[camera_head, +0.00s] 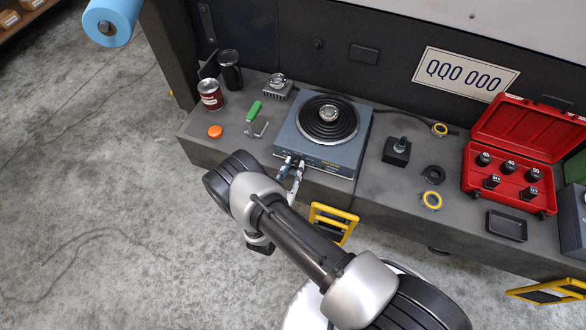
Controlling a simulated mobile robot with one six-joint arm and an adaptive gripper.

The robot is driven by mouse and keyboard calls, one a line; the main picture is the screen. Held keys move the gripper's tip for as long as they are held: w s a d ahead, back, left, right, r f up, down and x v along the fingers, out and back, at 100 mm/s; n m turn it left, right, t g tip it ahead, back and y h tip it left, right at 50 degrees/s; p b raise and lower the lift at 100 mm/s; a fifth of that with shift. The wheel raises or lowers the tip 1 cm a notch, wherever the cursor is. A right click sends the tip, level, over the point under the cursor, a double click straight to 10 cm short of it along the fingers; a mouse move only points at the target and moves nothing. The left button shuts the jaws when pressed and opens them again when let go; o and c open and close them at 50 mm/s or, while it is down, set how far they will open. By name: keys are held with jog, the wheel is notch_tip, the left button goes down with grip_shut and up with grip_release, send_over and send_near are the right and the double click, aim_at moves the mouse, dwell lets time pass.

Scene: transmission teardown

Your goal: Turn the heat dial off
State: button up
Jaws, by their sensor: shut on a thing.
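A blue-grey hot plate (356,144) with a black coil burner (314,128) sits on the bench. A shiny round metal part (328,113) rests on the burner. My gripper (291,170) is at the lower left of the hot plate's front panel, with its fingers around the spot where the heat dial would be. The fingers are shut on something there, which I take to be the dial. The dial itself is mostly hidden by the fingers, and its setting cannot be read.
A red can (210,95), a green-handled tool (254,111) and an orange cap (215,131) lie left of the hot plate. A yellow frame (346,214) hangs below the bench edge.

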jog(key=o, duration=1.1)
jog(key=shift+c, duration=0.2)
jog(key=shift+s, duration=0.1)
jog(key=v, duration=1.1)
jog(key=shift+s+a, duration=0.15)
jog(key=shift+s, duration=0.25)
jog(key=shift+r, duration=0.15)
